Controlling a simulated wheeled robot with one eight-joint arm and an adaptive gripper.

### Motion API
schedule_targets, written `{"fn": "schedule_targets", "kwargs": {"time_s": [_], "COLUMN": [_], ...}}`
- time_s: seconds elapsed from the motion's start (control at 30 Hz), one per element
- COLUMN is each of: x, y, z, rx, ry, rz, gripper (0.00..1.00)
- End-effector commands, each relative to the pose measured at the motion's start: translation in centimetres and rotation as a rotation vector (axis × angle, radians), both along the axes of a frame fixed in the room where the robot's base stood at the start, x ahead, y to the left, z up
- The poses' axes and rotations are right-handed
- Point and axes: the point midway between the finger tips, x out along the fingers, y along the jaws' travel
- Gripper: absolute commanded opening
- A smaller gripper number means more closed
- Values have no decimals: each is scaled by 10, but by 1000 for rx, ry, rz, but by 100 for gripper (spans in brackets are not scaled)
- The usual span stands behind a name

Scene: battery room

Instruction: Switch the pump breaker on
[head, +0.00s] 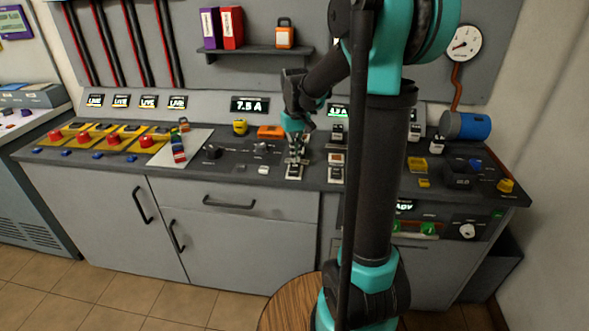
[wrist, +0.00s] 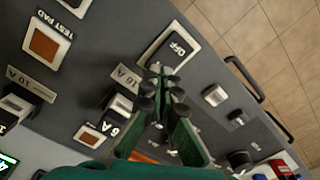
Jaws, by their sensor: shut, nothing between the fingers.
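No label reading "pump" is legible, so I cannot tell which switch is the pump breaker. In the wrist view a white-framed black rocker marked OFF (wrist: 178,48) lies just beyond my gripper (wrist: 160,78). It appears in the head view as the white-framed switch (head: 294,173) just below my gripper (head: 296,158). A 16 A label (wrist: 127,78) and a black toggle (wrist: 118,104) lie to its left, partly beside the fingers. My gripper is shut and empty; contact with the OFF rocker cannot be told.
Other switches (head: 336,174) stand right of my gripper, partly behind my arm. An orange block (head: 270,132), a black knob (head: 212,151) and red buttons on yellow plates (head: 115,142) lie leftward. An orange TEST PAD (wrist: 47,42) sits at the wrist view's upper left.

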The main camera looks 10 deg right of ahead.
Motion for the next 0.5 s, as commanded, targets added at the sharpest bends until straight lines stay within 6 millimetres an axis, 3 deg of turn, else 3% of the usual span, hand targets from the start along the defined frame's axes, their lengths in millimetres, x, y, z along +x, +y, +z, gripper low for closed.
{"fn": "schedule_targets", "kwargs": {"time_s": [0.5], "x": [0], "y": [0], "z": [-7], "rx": [0], "ry": [0], "rz": [0], "gripper": [0]}}
